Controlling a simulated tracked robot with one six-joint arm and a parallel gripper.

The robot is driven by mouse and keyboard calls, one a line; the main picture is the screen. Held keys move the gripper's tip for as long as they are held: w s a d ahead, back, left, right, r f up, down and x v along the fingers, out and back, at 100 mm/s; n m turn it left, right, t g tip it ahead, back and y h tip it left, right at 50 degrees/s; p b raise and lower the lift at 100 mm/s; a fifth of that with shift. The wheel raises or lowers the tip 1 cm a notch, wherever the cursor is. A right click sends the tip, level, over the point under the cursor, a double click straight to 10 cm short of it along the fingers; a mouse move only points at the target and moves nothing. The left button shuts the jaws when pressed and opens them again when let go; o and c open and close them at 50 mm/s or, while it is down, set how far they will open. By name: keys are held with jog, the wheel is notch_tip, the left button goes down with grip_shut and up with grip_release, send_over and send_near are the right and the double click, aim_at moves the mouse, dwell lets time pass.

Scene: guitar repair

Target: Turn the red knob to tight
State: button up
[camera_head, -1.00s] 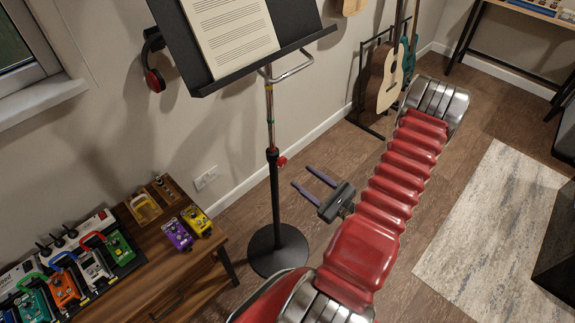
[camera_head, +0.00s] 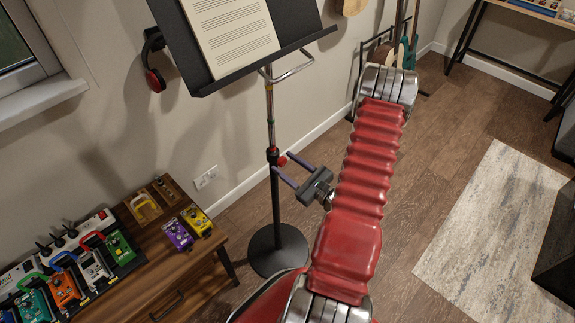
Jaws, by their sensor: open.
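The red knob (camera_head: 283,160) is on the right side of the black music stand's pole (camera_head: 275,200), about halfway up. My gripper (camera_head: 288,171) is open, with its two purple fingers pointing left toward the pole. In this view the upper fingertip lies close to the knob and the lower one close to the pole just below it. I cannot tell whether the fingers touch the knob or are nearer to me in depth. The music stand's desk (camera_head: 313,38) holds a sheet of music (camera_head: 230,30). The stand is upright.
A wooden side table (camera_head: 150,262) with several effect pedals stands at lower left. Guitars on a rack (camera_head: 372,45) stand behind my arm. Headphones (camera_head: 154,62) hang on the wall. A patterned rug (camera_head: 500,225) lies on open floor at right.

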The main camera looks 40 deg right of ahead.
jog(key=shift+c, duration=0.6)
jog(key=c, duration=0.9)
